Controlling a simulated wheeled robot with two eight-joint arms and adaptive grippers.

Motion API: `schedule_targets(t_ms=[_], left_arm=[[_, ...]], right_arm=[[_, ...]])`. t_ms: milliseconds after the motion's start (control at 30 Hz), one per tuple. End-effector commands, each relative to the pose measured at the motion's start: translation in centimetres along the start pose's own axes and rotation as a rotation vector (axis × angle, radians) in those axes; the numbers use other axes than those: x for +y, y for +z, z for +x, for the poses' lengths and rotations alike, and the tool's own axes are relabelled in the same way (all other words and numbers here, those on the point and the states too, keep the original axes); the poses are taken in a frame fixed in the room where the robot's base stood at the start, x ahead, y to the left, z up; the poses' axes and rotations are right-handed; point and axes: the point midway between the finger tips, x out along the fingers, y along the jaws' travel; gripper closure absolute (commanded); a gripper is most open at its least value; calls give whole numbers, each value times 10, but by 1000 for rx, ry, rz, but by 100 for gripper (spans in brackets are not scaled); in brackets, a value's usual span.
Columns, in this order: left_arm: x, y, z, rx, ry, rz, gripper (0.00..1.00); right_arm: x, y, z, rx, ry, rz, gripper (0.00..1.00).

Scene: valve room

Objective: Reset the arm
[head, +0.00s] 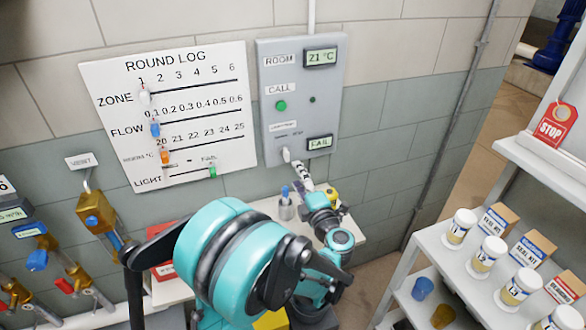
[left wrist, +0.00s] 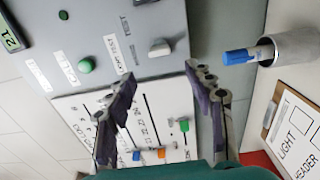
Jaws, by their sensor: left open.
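My left arm reaches in from the bottom of the head view, its teal joints covering part of the bench. My left gripper (head: 303,174) is just below the grey wall panel (head: 334,95). In the left wrist view, the two dark fingers of the left gripper (left wrist: 160,80) stand wide apart with nothing between them. The panel's pale knob (left wrist: 160,48) is beyond the fingertips, apart from them; it also shows in the head view (head: 286,154). My right gripper is in neither view.
The Round Log board (head: 205,75) has a green slider (head: 212,170) at FAIL. A grey cup (head: 286,212) holds a blue-capped marker (head: 285,191). Valves (head: 95,210) stand left. A white shelf (head: 455,290) with jars is right. A clipboard (left wrist: 300,128) lies near the cup.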

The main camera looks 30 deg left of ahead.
Motion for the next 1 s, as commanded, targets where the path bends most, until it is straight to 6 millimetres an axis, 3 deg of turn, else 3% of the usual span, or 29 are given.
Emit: schedule_targets(t_ms=[167, 667, 767, 867, 933, 1000], left_arm=[[0, 0, -10, 1, 0, 0, 47], [3, 1, -10, -9, 7, 4, 47], [25, 12, -12, -77, 54, 39, 47], [68, 38, -25, -241, 157, 137, 47], [98, 62, -46, -399, 242, 254, 47], [115, 85, -75, -567, 311, 402, 47]], right_arm=[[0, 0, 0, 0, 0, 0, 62], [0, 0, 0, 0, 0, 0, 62], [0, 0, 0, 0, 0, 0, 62], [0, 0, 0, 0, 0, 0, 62], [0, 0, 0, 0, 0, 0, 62], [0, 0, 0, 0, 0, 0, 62]])
